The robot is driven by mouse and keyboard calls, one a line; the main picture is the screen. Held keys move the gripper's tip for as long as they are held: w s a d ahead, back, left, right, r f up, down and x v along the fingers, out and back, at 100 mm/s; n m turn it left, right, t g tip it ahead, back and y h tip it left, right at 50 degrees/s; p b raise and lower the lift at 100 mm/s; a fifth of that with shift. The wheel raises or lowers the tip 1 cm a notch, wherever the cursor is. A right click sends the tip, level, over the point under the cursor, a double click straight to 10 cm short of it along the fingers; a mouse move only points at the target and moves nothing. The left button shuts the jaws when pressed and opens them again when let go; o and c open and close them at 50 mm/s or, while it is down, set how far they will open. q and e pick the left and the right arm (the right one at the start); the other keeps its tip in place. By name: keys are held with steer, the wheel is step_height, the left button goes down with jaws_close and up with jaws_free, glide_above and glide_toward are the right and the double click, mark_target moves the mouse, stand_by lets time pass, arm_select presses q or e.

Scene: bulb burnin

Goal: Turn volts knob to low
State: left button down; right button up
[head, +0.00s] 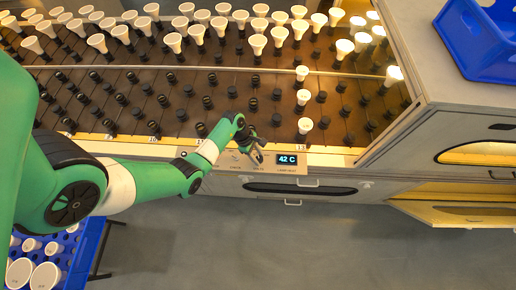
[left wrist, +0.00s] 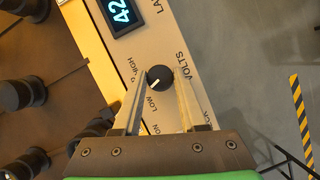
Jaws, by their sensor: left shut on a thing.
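The volts knob (left wrist: 160,78) is a round black dial with a white pointer mark on the control panel (left wrist: 185,30). Its pointer is angled to the lower left in the left wrist view, on the LOW side between the printed HIGH and LOW. My left gripper (left wrist: 161,88) has its two fingers on either side of the knob and is shut on it. In the head view my left gripper (head: 257,153) is at the panel's front face, hiding the knob. My right gripper is in neither view.
A display (head: 291,160) reading 42 C sits beside the knob. Behind the panel is a rack (head: 225,105) of dark sockets, many holding white bulbs (head: 258,43). A blue crate (head: 490,40) sits top right; a blue bin (head: 85,245) of white bulbs stands lower left.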

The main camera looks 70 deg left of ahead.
arm_select(q)
steer(key=shift+d+r+n+y+p, duration=0.1)
steer(key=shift+r+n+y+p, duration=0.05)
steer(key=shift+n+p, duration=0.45)
steer(key=shift+r+n+y+p, duration=0.1)
steer(key=shift+n+y+p, duration=0.05)
steer(key=shift+n+p, duration=0.45)
steer(key=shift+f+n+t+y+p, duration=0.2)
steer(key=shift+n+t+y+p, duration=0.15)
steer(key=shift+n+p, duration=0.5)
steer(key=shift+c, duration=2.2)
jaws_free()
steer(key=shift+f, duration=0.1)
steer(key=p+v, duration=0.6)
steer(key=v, duration=0.5)
steer(key=shift+s+r, duration=0.25)
steer(key=shift+r, duration=0.05)
